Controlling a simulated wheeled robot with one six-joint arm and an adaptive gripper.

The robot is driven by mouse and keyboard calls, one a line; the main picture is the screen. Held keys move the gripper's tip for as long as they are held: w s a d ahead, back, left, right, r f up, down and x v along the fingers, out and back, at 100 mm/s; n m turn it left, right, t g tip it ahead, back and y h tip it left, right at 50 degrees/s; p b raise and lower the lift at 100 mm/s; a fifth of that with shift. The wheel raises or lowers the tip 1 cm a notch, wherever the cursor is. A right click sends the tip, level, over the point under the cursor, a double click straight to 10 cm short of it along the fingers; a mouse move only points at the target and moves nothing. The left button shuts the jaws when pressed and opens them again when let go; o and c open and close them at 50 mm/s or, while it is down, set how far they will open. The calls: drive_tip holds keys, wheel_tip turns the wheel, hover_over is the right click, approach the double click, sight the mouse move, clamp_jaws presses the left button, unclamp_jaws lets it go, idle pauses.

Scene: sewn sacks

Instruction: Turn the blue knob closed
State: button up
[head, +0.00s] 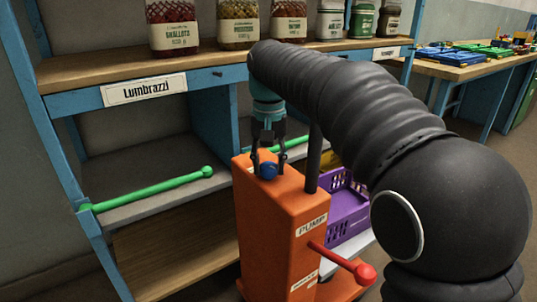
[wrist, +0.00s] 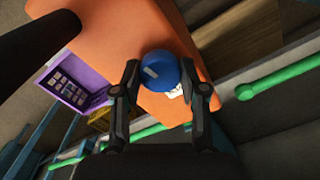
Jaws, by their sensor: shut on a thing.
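The blue knob (head: 268,170) sits on top of the orange pump cabinet (head: 275,220) in the head view. My gripper (head: 268,160) reaches down from above with its two dark fingers on either side of the knob. In the wrist view the round blue knob (wrist: 165,71) shows a pale mark on its face, left of its middle. My gripper (wrist: 163,82) has one finger at each side of it and is shut on it. A white label on the orange top is partly hidden behind the knob and the right finger.
A red-ended lever (head: 362,273) sticks out of the cabinet's front. A dark post (head: 313,158) stands beside the knob. A purple crate (head: 345,205) is behind on the right. A green bar (head: 150,190) crosses the shelf at left. Jars (head: 172,27) line the upper shelf.

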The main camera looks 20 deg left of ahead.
sight(268, 166)
drive_tip(key=shift+m+p, duration=0.3)
drive_tip(key=shift+m, duration=0.8)
drive_tip(key=o, duration=1.1)
drive_tip(key=shift+o, duration=0.2)
wheel_tip(268, 166, up, 12)
drive_tip(key=shift+a, duration=0.1)
